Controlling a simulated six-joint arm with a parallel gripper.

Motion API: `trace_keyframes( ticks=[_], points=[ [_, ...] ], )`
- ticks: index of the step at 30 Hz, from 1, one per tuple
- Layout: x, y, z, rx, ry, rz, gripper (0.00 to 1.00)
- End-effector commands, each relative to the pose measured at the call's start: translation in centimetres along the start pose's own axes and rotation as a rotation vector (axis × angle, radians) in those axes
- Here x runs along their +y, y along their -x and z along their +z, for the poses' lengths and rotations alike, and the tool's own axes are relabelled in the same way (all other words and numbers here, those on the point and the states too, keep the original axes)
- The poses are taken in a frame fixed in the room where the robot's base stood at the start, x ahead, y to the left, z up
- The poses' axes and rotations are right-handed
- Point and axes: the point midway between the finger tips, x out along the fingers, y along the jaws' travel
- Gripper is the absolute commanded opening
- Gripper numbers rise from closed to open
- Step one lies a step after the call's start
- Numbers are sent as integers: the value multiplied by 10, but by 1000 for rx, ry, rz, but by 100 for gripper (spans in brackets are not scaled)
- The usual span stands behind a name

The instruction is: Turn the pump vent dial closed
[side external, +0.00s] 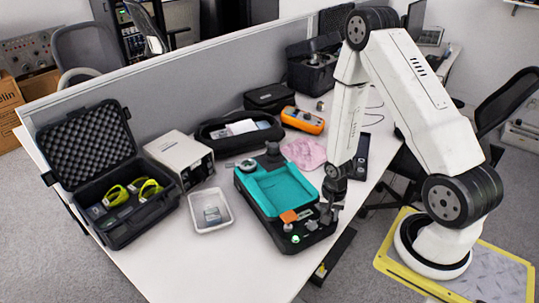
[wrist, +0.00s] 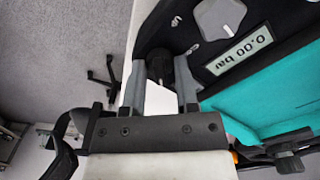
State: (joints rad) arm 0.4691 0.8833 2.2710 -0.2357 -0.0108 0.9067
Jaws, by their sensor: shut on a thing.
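The pump (side external: 275,188) is a black case with a teal recessed top on the white table. In the wrist view its teal panel (wrist: 270,88) and a display reading 0.00 bar (wrist: 240,49) show at the right. My gripper (wrist: 160,68) is at the pump's edge, pointing down in the side view (side external: 329,210). Its two grey fingers are shut on a black knob (wrist: 160,66), which appears to be the vent dial. The fingers partly hide the knob, and its turned position cannot be told. A grey faceted knob (wrist: 220,16) sits apart from the fingers.
A white tray (side external: 224,222) and an open black case (side external: 84,195) with yellow-green items stand left of the pump. A pink cloth (side external: 304,153) and an orange meter (side external: 302,120) lie behind it. The table's front left is clear.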

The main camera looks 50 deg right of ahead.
Motion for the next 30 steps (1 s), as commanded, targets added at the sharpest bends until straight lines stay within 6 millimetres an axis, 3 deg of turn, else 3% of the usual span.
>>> trace_keyframes(
  ticks=[17,30],
  points=[
    [0,0,0,3,242,0,0],
    [0,0,1,2,571,1,0]
  ],
)
